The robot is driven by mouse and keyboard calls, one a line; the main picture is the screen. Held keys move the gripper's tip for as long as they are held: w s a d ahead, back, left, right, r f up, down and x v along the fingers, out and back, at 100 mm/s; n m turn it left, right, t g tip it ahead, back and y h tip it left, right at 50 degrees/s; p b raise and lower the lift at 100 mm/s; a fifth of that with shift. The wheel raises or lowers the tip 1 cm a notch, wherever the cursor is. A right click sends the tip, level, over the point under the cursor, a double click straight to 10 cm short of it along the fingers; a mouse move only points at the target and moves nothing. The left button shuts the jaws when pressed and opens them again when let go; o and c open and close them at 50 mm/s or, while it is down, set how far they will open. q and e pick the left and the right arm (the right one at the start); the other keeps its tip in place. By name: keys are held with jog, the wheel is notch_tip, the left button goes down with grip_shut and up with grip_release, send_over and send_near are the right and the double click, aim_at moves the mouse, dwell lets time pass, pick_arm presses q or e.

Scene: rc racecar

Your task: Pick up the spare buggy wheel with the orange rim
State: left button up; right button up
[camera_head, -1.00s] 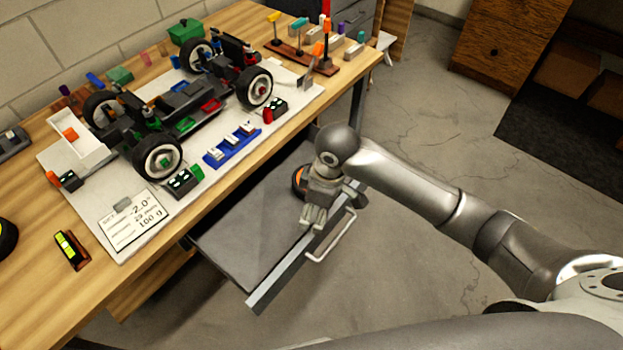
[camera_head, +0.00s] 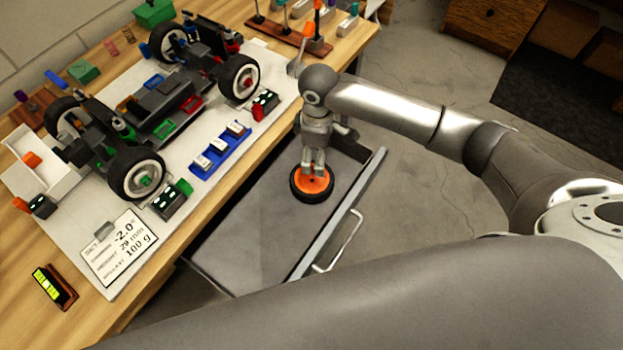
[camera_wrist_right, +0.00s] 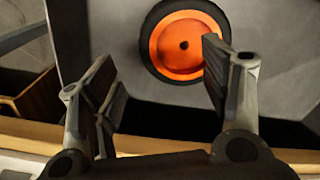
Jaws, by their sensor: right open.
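The spare buggy wheel (camera_head: 313,185), with an orange rim and black tyre, lies flat in the open drawer (camera_head: 245,235). My right gripper (camera_head: 314,165) points down over the wheel's far side in the head view. It is open and empty. The right finger overlaps the wheel's lower right edge in the picture. I cannot tell whether it touches. My left gripper is not in view.
The workbench (camera_head: 25,285) stands left of the drawer, with a buggy chassis (camera_head: 155,105) on a pale board (camera_head: 75,195). The drawer's front edge and handle (camera_head: 345,240) lie to the right. The drawer floor around the wheel looks clear.

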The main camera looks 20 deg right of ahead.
aim_at(312, 182)
jog(key=f, duration=0.6)
jog(key=shift+w+a, duration=0.15)
jog(key=shift+a, duration=0.05)
jog(key=shift+r, duration=0.1)
jog(key=c, duration=1.3)
jog(key=shift+c, duration=0.2)
